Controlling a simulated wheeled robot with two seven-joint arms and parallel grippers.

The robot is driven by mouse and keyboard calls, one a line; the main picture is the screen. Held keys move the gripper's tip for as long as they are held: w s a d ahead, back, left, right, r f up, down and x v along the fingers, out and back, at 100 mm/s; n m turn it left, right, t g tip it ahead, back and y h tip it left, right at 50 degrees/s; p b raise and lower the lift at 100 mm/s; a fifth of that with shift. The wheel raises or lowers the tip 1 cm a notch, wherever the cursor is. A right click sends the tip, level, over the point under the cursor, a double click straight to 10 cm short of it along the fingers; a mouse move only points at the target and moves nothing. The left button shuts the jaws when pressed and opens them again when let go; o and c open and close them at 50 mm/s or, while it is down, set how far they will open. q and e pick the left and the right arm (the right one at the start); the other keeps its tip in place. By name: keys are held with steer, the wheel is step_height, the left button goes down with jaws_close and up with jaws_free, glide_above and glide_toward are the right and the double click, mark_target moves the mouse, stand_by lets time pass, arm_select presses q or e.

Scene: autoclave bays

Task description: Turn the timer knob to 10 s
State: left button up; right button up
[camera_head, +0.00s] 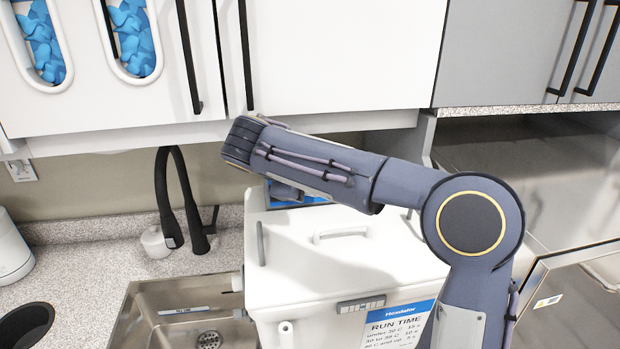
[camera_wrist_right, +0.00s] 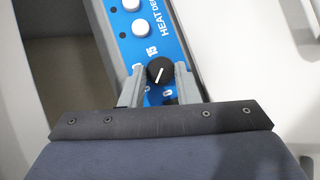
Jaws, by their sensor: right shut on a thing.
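The timer knob (camera_wrist_right: 159,71) is a black round knob with a white pointer line, on a blue panel (camera_wrist_right: 150,42) in the right wrist view. My right gripper (camera_wrist_right: 160,80) is shut on the knob, one grey finger at each side. The pointer slants from upper right to lower left. In the head view, a run time sign (camera_head: 396,326) is on the white machine (camera_head: 340,262); my right arm covers part of both. My left gripper is out of view.
White buttons (camera_wrist_right: 140,27) sit farther up the panel. A steel sink (camera_head: 150,312) with a black faucet (camera_head: 168,200) lies left of the machine. White cupboards (camera_head: 330,55) hang above my right arm. A steel unit (camera_head: 575,295) stands at the right.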

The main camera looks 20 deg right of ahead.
steer(key=shift+m+y, duration=0.3)
steer(key=shift+m, duration=0.1)
steer(key=o, duration=0.7)
steer(key=shift+r, duration=0.1)
steer(key=v, duration=0.7)
steer(key=shift+s+a+r, duration=0.1)
steer(key=shift+a+r, duration=0.1)
steer(key=shift+a, duration=0.05)
